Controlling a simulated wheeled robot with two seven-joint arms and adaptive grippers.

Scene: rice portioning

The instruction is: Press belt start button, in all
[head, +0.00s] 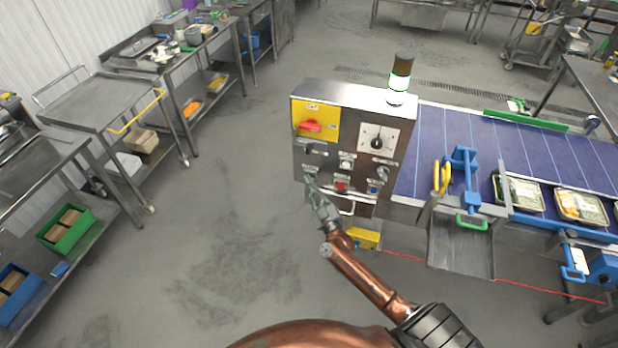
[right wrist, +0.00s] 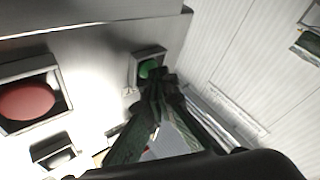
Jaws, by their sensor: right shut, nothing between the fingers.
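The control box (head: 322,160) stands at the end of the belt, with a red switch on a yellow plate, a dial and several small buttons. In the right wrist view the green button (right wrist: 149,68) sits in a square frame, partly hidden by my right gripper (right wrist: 160,85). The red button (right wrist: 28,100) is to its left. In the head view my right gripper (head: 313,184) is shut and empty, its tips at the lower left button of the box. I cannot tell whether they touch the button. My left gripper is out of view.
The blue belt (head: 450,140) runs right from the box and carries food trays (head: 520,193). A lamp tower on top of the box (head: 400,80) glows green. Steel carts (head: 95,100) stand at left; the grey floor (head: 220,220) between is clear.

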